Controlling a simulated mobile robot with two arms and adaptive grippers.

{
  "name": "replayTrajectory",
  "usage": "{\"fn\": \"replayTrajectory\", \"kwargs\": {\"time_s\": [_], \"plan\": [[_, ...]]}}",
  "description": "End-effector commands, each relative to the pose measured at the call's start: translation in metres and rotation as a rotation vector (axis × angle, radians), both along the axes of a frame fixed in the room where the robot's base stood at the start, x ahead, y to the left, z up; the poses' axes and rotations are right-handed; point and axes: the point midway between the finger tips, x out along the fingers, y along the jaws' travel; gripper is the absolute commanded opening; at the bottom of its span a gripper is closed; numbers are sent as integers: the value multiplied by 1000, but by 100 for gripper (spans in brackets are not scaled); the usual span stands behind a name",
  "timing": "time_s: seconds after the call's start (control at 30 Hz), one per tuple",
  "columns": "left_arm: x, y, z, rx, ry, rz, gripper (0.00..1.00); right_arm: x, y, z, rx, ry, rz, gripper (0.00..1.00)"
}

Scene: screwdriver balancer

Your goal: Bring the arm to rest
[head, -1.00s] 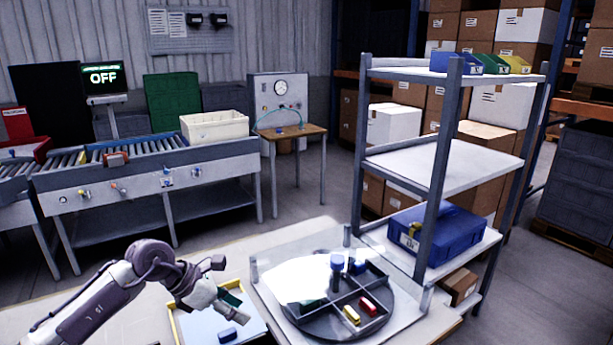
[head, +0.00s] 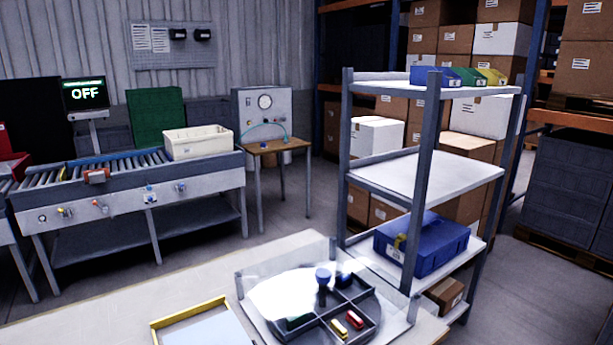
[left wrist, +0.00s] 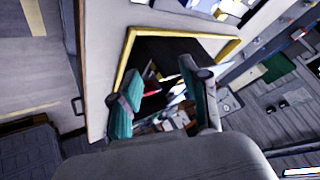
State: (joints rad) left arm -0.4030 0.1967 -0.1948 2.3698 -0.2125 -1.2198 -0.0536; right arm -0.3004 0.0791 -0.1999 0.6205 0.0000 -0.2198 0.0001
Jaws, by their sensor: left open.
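My left gripper (left wrist: 160,92) shows in the left wrist view with its two teal-padded fingers spread apart, and I see nothing held between them. Behind the fingers is a yellow-edged frame (left wrist: 185,34) with a dark, cluttered interior that I cannot make out clearly. Neither of my arms shows in the head view now. There, a yellow-edged tray (head: 190,311) lies on the pale table (head: 110,308), cut off by the bottom edge.
A grey shelf rack (head: 428,165) with a blue case (head: 425,248) stands right behind the table. A roller conveyor (head: 130,170) carries a cream bin (head: 197,142) at the back left, near a display reading OFF (head: 85,94). Open floor (head: 215,250) lies between conveyor and table.

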Motion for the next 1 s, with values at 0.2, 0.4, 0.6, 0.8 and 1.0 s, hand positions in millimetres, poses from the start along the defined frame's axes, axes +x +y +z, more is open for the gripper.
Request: {"fn": "replayTrajectory", "kwargs": {"time_s": [0.2, 0.4, 0.6, 0.8, 1.0], "plan": [[-69, -6, -30, -129, 258, 82, 46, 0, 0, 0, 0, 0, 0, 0], [-126, -16, -42, -218, 457, 131, 46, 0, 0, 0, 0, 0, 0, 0], [-112, -18, -95, -212, 481, 131, 46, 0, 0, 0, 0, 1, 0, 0], [-107, -19, -158, -207, 506, 129, 46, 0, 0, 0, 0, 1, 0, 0], [-118, -19, -247, -200, 545, 128, 46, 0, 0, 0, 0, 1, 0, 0]]}}
